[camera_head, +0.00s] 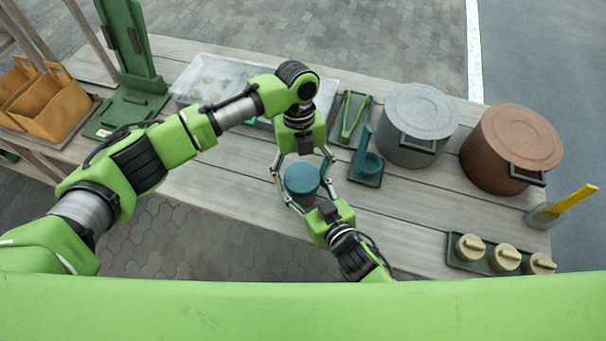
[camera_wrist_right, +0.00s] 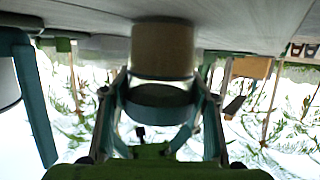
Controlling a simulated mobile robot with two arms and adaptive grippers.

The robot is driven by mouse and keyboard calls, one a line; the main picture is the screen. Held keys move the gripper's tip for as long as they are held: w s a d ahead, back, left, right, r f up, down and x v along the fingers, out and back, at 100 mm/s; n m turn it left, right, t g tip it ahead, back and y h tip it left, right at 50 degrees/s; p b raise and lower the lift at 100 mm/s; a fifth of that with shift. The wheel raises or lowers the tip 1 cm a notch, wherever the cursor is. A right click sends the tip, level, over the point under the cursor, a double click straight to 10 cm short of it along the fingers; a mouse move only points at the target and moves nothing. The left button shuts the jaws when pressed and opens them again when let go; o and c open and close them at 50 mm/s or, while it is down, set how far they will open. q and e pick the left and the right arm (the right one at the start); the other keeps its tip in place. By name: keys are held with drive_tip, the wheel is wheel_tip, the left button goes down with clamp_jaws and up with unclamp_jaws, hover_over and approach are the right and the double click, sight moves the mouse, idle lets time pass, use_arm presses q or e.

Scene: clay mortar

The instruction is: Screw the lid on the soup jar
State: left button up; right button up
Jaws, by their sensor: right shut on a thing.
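The soup jar (camera_wrist_right: 162,48) stands on the table, tan-sided in the upside-down right wrist view. The teal lid (camera_head: 302,178) sits over its mouth and hides most of the jar in the head view. The lid also shows in the right wrist view (camera_wrist_right: 160,95), with a pale band between it and the tan part; I cannot tell how tightly it sits. My right gripper (camera_head: 307,190) comes from the near side and is shut on the lid, a finger on each side. My left gripper (camera_head: 301,163) reaches from the far side, fingers around the jar; its grip is unclear.
A ladle (camera_head: 367,160) and green tongs (camera_head: 352,117) lie just right of the grippers. A grey pot (camera_head: 418,112) and a brown pot (camera_head: 512,145) stand further right. Tan-lidded containers (camera_head: 505,257) line the near right edge. A metal tray (camera_head: 190,82) is behind my left arm.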

use_arm(q)
drive_tip(key=shift+s, duration=0.1)
use_arm(e)
drive_tip(key=shift+w+r, duration=0.2)
drive_tip(key=shift+r, duration=0.05)
use_arm(q)
drive_tip(key=shift+v, duration=2.05)
use_arm(e)
drive_tip(key=shift+s+f, duration=0.1)
drive_tip(key=shift+f, duration=0.05)
use_arm(q)
drive_tip(key=shift+c, duration=0.5)
drive_tip(key=c, duration=1.6)
drive_tip(key=shift+f, duration=0.4)
drive_tip(key=shift+s+f, duration=0.15)
drive_tip(key=shift+f, duration=0.2)
